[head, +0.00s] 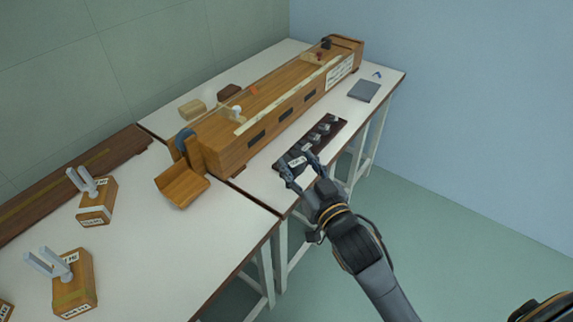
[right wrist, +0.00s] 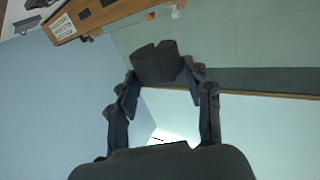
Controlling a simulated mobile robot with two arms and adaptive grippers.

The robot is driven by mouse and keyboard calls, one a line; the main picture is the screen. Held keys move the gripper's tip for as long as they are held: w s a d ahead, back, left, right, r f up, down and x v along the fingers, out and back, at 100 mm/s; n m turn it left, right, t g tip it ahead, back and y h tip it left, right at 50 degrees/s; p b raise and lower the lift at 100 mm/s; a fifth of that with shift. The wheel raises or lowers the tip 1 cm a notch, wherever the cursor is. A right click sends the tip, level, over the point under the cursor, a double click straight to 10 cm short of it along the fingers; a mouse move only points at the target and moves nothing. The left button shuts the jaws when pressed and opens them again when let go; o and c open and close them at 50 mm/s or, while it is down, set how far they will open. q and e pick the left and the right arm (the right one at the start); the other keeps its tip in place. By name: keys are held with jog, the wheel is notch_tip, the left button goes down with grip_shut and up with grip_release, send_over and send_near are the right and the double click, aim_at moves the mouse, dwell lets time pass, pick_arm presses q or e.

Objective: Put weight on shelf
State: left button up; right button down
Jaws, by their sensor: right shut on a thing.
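My right gripper (head: 300,172) is shut on a dark weight at the near end of the weight rack in the head view. In the right wrist view the dark weight (right wrist: 157,62) sits between the fingertips of my right gripper (right wrist: 160,78). In the head view the weight is mostly hidden by the fingers. A small wooden shelf (head: 182,187) juts from the near end of a long wooden instrument (head: 215,150), left of my gripper; its top looks empty. My left gripper is not in view.
The dark rack (head: 337,126) holds several metal weights along the table's right side. A grey pad (head: 363,91) lies beyond it. Two wooden blocks with grey prongs (head: 97,205) (head: 73,285) stand on the near table. The white tabletop (head: 165,255) between them and the table edge is clear.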

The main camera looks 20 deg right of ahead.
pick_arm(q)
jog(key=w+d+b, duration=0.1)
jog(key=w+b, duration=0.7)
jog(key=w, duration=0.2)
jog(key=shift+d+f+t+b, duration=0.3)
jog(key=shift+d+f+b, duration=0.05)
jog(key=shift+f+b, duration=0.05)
pick_arm(e)
jog(key=w+d+f+n+y, duration=0.1)
jog(key=w+d+f, duration=0.1)
jog(key=w, duration=0.6)
jog(key=w+d+f+y, duration=0.1)
jog(key=w+d+f, duration=0.1)
jog(key=w, duration=0.5)
jog(key=shift+w+f+n+g, duration=0.3)
jog(key=shift+w+f+n, duration=0.1)
jog(key=shift+f, duration=0.3)
jog(key=shift+d, duration=0.1)
